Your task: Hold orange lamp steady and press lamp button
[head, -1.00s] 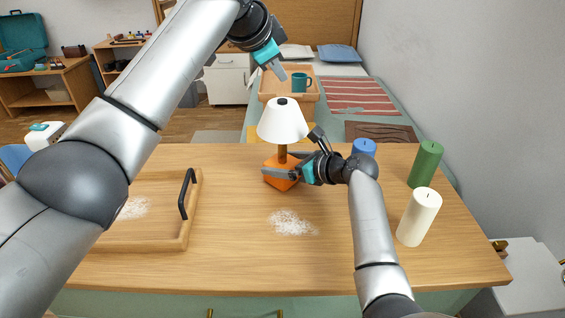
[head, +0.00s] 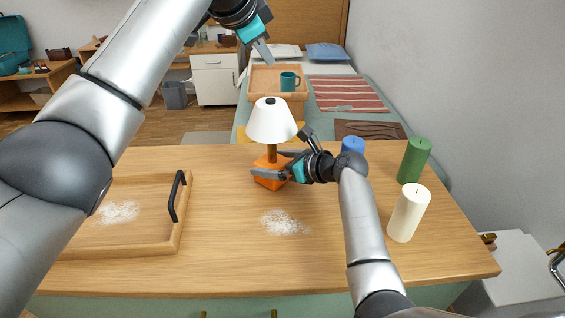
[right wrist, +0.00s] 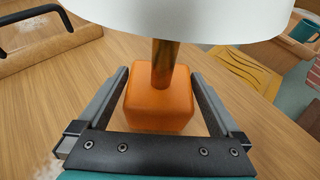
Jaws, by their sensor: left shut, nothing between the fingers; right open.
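The lamp has an orange block base (head: 271,173), a brown stem and a white shade (head: 271,122). It stands upright on the wooden table, and a dark cap (head: 270,101) tops the shade. My right gripper (head: 268,163) is open, with its fingers on either side of the orange base. In the right wrist view the base (right wrist: 160,105) sits between the spread fingers, with a visible gap at each side. My left gripper (head: 264,52) is shut and empty, raised above and beyond the lamp. I cannot make out a separate button.
A wooden tray (head: 178,236) with a black handle is at the left. Blue (head: 353,145), green (head: 414,160) and white (head: 408,213) candles stand at the right. White powder (head: 285,222) lies in front of the lamp. A teal mug (head: 289,82) stands on a tray behind.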

